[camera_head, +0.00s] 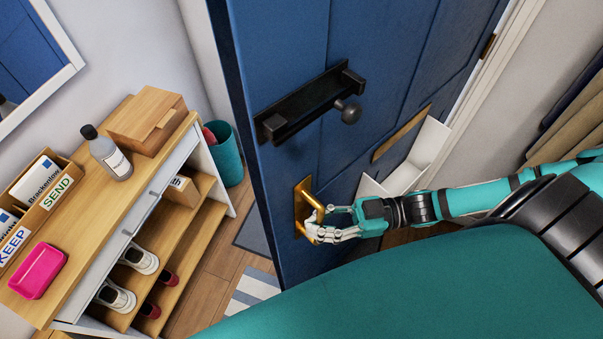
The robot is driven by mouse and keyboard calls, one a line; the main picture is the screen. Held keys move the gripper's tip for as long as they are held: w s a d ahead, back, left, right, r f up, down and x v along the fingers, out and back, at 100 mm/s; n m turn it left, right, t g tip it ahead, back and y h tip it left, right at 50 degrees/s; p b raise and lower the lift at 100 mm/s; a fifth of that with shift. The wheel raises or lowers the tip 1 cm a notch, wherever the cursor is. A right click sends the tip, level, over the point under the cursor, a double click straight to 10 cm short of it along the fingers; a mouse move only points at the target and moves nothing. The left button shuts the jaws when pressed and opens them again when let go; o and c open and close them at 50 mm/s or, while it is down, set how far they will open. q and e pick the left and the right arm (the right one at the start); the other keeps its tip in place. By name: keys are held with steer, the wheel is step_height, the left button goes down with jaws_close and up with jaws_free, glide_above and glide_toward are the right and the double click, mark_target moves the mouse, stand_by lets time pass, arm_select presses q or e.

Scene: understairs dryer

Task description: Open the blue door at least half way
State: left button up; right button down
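The blue door (291,40) fills the middle of the head view. Its free edge is at the left, and a hinge shows at the upper right. The door stands away from the wall at the left, but how wide it is open is hard to judge. A brass handle (304,194) on a brass plate sits low near the free edge. My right gripper (318,232) is at this handle, its fingers overlapping the lower part. Whether the fingers are closed around it is not clear. My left gripper is not in view.
A black latch with a round knob (348,112) and a brass letter slot (402,133) are on the door. A wooden shoe cabinet (107,206) with a bottle, boxes and a pink tray stands at the left. A teal bin (225,155) stands between cabinet and door. Coats hang at the right.

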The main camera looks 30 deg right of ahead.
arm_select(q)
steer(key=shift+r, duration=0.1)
arm_select(e)
steer(key=shift+s+d+r, duration=0.15)
steer(key=shift+s+d, duration=0.1)
steer(key=shift+s, duration=0.15)
steer(key=c, duration=1.3)
jaws_free()
steer(key=shift+d, duration=0.25)
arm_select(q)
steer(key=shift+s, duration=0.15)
arm_select(e)
steer(key=v, duration=1.2)
steer(key=shift+w, duration=0.1)
steer(key=shift+a, duration=0.1)
